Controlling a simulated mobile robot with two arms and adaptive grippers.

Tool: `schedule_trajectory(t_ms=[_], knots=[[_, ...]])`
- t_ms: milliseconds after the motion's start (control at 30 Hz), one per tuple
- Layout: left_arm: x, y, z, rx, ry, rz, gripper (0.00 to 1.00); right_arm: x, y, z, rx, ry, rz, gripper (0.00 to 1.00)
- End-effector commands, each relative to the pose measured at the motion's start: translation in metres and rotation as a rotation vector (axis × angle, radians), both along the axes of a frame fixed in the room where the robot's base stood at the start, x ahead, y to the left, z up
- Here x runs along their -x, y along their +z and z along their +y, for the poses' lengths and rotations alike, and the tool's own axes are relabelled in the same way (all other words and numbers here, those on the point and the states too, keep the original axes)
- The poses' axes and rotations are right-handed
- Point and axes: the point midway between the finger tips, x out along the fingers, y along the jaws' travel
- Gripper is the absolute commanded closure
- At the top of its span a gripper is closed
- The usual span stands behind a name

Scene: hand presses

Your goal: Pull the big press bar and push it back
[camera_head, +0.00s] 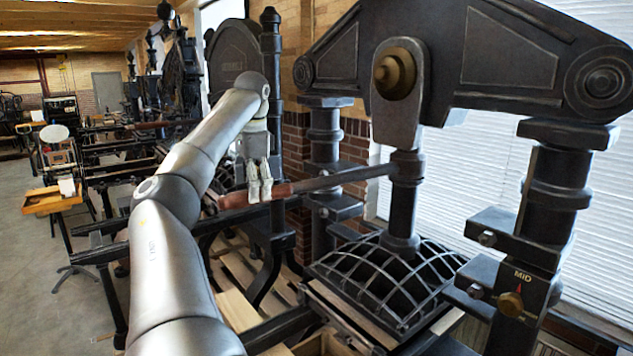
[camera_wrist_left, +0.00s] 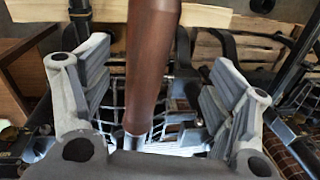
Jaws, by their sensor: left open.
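The big press bar (camera_head: 345,178) is a dark metal rod running left from the press's central column in the head view. It ends in a reddish-brown wooden handle (camera_head: 233,201). My left gripper (camera_head: 260,190) is at the handle, near where wood meets metal. In the left wrist view the handle (camera_wrist_left: 152,60) passes between the two spread grey fingers of my left gripper (camera_wrist_left: 160,75). Gaps show on both sides, so the fingers are open around the handle. My right gripper is in neither view.
The black press frame (camera_head: 540,65) rises at the right, with a ribbed platen (camera_head: 390,285) under the column. A dial marked MID (camera_head: 511,303) is on the right post. More presses stand behind at left. Open floor (camera_head: 40,270) lies at the far left.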

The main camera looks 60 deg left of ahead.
Motion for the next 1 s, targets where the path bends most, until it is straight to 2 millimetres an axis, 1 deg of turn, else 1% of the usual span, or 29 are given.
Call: schedule_trajectory(t_ms=[133,433,667,800,1000], knots=[[-0.004,0.013,-0.003,-0.003,-0.004,0.005,0.20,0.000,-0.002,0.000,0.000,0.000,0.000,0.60],[-0.004,0.045,-0.007,-0.003,-0.004,0.002,0.20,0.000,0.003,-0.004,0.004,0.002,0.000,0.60],[-0.003,0.065,-0.010,-0.002,-0.002,0.001,0.20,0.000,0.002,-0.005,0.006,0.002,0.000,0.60],[-0.004,0.070,-0.011,-0.001,-0.004,0.001,0.20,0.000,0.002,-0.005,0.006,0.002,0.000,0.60],[-0.004,0.071,-0.011,0.000,-0.005,0.000,0.20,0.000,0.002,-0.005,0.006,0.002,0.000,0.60]])
